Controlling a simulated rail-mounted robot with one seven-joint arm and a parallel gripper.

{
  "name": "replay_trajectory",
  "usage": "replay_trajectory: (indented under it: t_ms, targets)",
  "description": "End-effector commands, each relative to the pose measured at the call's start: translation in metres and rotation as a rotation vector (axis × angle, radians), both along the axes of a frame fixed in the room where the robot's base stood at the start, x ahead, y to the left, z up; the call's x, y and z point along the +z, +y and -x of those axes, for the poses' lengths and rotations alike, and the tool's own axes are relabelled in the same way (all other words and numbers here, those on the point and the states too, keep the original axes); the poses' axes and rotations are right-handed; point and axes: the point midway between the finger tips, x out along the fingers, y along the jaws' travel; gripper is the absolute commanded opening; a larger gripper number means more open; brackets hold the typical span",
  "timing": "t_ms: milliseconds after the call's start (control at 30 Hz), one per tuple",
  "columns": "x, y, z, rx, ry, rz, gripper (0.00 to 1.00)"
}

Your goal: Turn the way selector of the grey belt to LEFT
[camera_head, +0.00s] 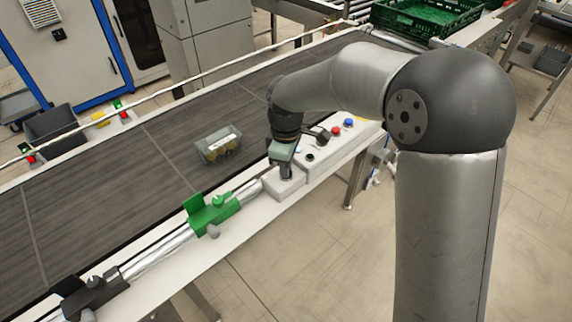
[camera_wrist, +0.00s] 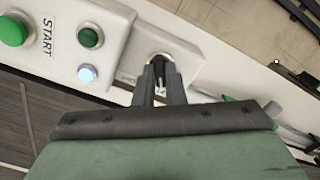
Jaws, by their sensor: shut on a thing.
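The way selector (camera_wrist: 160,61) is a small dark knob in a metal ring on a white control box (camera_head: 277,189) at the near edge of the grey belt (camera_head: 150,165). My gripper (camera_head: 286,175) points down onto the box. In the wrist view its two dark fingers (camera_wrist: 160,76) are close together with the knob between them, shut on it. The fingers hide most of the knob and its marking, so I cannot tell which way it points. In the head view the gripper hides the knob.
A green START button (camera_wrist: 12,30), a dark green button (camera_wrist: 90,37) and a lit lamp (camera_wrist: 87,74) sit beside the selector. A clear container (camera_head: 218,146) lies on the belt. A green clamp (camera_head: 212,210) is on the near rail. A green crate (camera_head: 425,18) stands at the far end.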

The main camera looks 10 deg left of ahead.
Motion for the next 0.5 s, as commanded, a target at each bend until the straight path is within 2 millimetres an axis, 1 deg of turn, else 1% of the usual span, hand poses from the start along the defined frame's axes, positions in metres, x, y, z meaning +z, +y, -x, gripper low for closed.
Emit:
replay_trajectory:
  t_ms: [167, 200, 233, 267, 500]
  targets:
    - [0.0016, 0.0009, -0.0008, -0.001, -0.003, -0.003, 0.00]
    - [0.0016, 0.0009, -0.0008, -0.001, -0.003, -0.003, 0.18]
    - [0.0015, 0.0009, -0.0008, -0.001, -0.003, -0.003, 0.27]
    - [0.0014, 0.0008, -0.0007, -0.001, -0.003, -0.003, 0.32]
    - [0.0007, 0.0004, -0.0003, -0.001, -0.001, -0.001, 0.32]
